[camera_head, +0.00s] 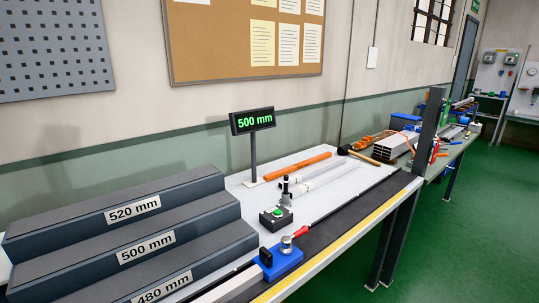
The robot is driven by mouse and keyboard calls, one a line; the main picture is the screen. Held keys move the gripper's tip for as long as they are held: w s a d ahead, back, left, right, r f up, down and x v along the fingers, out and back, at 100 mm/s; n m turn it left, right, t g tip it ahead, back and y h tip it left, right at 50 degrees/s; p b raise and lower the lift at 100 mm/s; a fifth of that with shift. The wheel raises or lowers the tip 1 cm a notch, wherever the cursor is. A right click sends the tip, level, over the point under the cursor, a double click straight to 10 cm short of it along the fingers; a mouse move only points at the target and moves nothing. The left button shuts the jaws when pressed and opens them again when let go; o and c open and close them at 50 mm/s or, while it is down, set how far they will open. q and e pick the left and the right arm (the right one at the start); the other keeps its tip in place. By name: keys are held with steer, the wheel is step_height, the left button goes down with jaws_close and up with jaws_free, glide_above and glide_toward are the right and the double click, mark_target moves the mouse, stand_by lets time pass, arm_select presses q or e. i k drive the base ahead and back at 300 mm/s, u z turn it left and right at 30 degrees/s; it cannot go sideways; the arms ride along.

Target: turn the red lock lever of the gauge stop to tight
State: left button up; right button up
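The gauge stop (284,263) is a blue block near the front edge of the bench, lower middle of the head view. A silver round clamp (286,244) sits on top of it. The red lock lever (300,232) points from the clamp toward the upper right. A black upright piece (265,257) stands at the block's left end. The picture does not show clearly whether the lever is tight or loose. Neither gripper is in view.
A stepped dark rack (215,210) labelled 520, 500 and 480 mm fills the left. A green-button box (276,216) stands behind the stop. A display (253,121) reads 500 mm. An orange bar (296,166) and pale profiles lie behind. A dark post (428,130) stands right.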

mark_target(285, 248)
steer(key=u, duration=0.6)
steer(key=k, duration=1.3)
steer(key=z, duration=0.2)
steer(key=i, duration=0.75)
steer(key=z, duration=1.25)
steer(key=i, duration=0.35)
steer(key=z, duration=0.4)
